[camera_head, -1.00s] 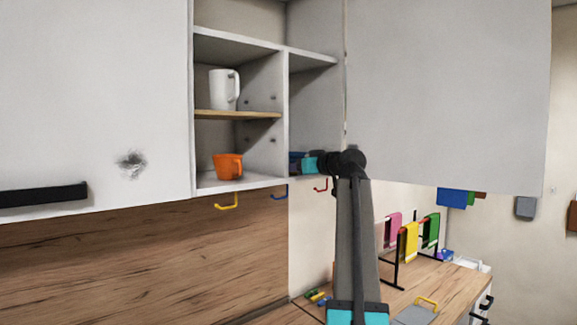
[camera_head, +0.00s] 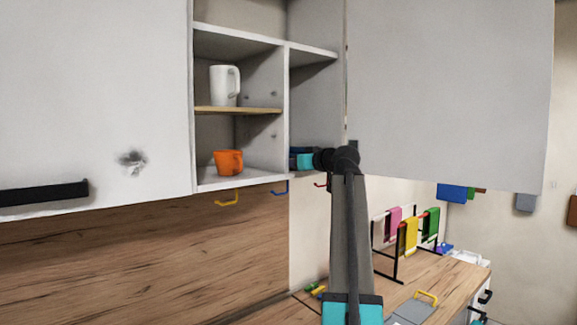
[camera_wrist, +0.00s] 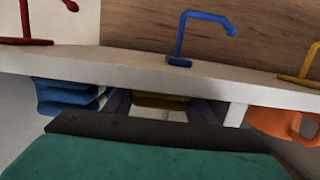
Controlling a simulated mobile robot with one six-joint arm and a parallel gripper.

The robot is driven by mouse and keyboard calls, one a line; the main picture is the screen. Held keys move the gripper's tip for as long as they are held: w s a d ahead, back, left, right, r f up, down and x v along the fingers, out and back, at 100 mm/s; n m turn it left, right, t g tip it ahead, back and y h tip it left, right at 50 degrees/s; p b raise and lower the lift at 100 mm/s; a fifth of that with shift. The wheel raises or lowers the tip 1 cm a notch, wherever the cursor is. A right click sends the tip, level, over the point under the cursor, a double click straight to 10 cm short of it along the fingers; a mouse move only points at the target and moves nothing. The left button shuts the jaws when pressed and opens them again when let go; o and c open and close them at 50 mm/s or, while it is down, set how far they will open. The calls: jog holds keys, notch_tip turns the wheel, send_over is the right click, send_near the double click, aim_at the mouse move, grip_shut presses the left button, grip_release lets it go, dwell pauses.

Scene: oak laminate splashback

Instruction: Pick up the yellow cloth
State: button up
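A yellow folded cloth (camera_wrist: 160,102) lies inside the lower right cabinet compartment, partly hidden, in the upside-down wrist view. My gripper (camera_wrist: 161,108) is open, its two dark fingers apart on either side of the yellow cloth; contact cannot be told. In the head view my teal gripper body (camera_head: 304,161) reaches into that compartment and the fingers are hidden. Another yellow cloth (camera_head: 409,235) hangs on the drying rack on the counter, between a pink cloth (camera_head: 394,222) and a green cloth (camera_head: 431,225).
Blue folded cloths (camera_wrist: 67,97) lie beside my gripper. An orange mug (camera_head: 229,162) stands beyond the divider, with a white mug (camera_head: 224,86) above it. Yellow (camera_head: 227,198), blue (camera_head: 280,188) and red hooks (camera_wrist: 32,28) hang under the cabinet. A cabinet door (camera_head: 450,90) is close right.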

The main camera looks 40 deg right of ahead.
jog(key=shift+s+r+b, duration=0.15)
jog(key=shift+r+b, duration=0.05)
jog(key=shift+b, duration=0.3)
jog(key=shift+c, duration=0.5)
jog(key=shift+r+b, duration=0.15)
jog(key=shift+b, duration=0.15)
jog(key=shift+r+b, duration=1.35)
jog(key=shift+r, duration=1.8)
jog(key=s+a+b, duration=0.2)
jog(key=s+b, duration=0.4)
jog(key=s, duration=1.3)
jog(key=shift+s, duration=0.3)
jog(key=shift+a, duration=0.1)
